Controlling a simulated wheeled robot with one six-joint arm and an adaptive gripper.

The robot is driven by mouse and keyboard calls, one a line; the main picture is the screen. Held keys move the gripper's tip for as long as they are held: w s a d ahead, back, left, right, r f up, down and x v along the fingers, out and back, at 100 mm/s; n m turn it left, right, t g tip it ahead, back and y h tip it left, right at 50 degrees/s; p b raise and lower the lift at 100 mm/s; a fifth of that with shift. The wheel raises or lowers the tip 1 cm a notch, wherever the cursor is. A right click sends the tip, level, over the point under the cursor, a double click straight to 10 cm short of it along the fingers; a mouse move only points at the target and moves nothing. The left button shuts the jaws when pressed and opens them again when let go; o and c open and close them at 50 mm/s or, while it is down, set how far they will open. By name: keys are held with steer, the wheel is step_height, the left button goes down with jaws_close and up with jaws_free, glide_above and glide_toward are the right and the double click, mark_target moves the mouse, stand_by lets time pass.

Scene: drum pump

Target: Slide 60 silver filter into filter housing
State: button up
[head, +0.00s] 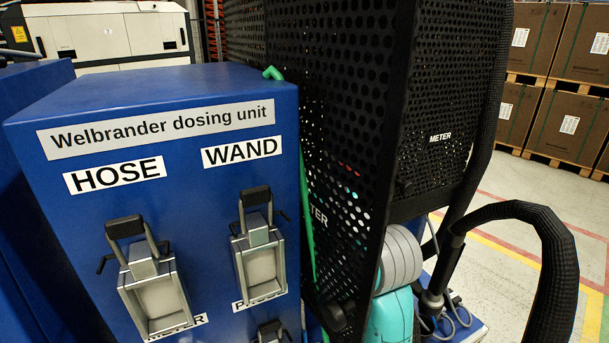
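Neither a silver filter marked 60 nor a filter housing can be made out in the head view. My gripper is not in view. A blue cabinet (215,95) labelled "Welbrander dosing unit" fills the left and middle. On its front are a grey latch-like fitting (155,295) under the sign "HOSE" (115,176) and another fitting (258,262) under the sign "WAND" (242,151). Both have black handles. A third fitting (270,332) is cut off by the bottom edge, and the lower signs are partly hidden.
A black perforated cage (345,120) with "METER" signs stands right of the cabinet. Below it are a grey ridged round part (401,258) and a teal body (391,318). A thick black hose (550,230) arches at right. Boxes on pallets (565,125) stand behind open floor.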

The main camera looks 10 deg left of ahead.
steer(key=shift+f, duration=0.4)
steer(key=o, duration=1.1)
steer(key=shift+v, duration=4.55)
